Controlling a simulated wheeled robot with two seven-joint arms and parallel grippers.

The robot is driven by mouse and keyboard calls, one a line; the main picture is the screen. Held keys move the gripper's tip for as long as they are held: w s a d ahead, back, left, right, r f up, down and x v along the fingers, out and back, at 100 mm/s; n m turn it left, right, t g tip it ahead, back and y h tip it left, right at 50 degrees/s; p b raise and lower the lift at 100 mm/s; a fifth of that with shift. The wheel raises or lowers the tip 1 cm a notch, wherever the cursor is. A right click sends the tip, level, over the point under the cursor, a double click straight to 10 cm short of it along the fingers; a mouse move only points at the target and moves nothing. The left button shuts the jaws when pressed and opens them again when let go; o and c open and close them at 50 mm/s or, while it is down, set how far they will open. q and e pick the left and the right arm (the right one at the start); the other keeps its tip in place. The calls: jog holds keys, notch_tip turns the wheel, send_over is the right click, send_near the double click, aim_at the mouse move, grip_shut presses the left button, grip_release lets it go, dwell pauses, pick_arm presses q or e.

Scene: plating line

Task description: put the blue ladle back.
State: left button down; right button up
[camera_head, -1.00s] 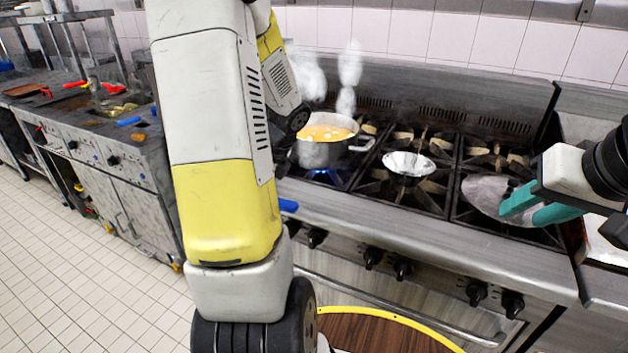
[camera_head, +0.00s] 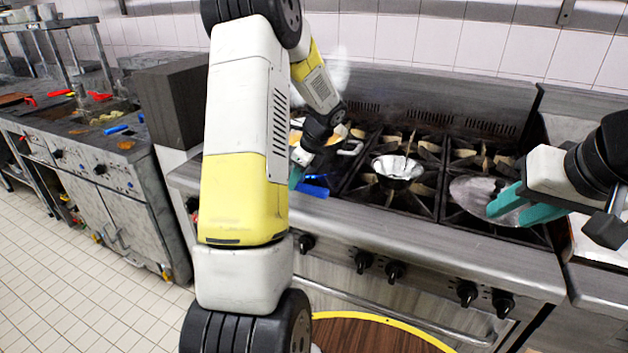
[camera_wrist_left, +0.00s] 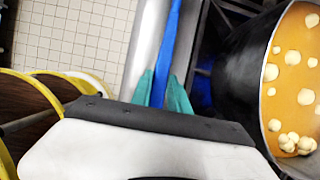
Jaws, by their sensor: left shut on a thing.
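My left gripper (camera_head: 299,176) is at the front left of the stove, partly hidden behind my own arm. In the left wrist view its teal fingers (camera_wrist_left: 160,92) are shut on the blue ladle (camera_wrist_left: 173,40), whose long handle runs up out of the frame. A short blue piece of the ladle (camera_head: 314,189) also shows in the head view; its bowl end is not visible. My right gripper (camera_head: 507,213) is open at the right of the stove, in front of a silver pan (camera_head: 468,190).
A pot of orange soup with pale round pieces (camera_wrist_left: 300,18) stands close beside the left gripper. A small metal bowl (camera_head: 398,178) sits on the middle burner, with a thin streak above it. A counter at left (camera_head: 125,205) holds red-handled things and a blue one (camera_head: 115,129).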

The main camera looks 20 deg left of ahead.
pick_arm(q)
jog(key=shift+s+a+f, duration=0.1)
jog(key=shift+f, duration=1.55)
jog(key=shift+f, duration=0.1)
jog(key=shift+f, duration=0.1)
jog(key=c, duration=1.3)
grip_release()
jog(key=shift+o, duration=0.2)
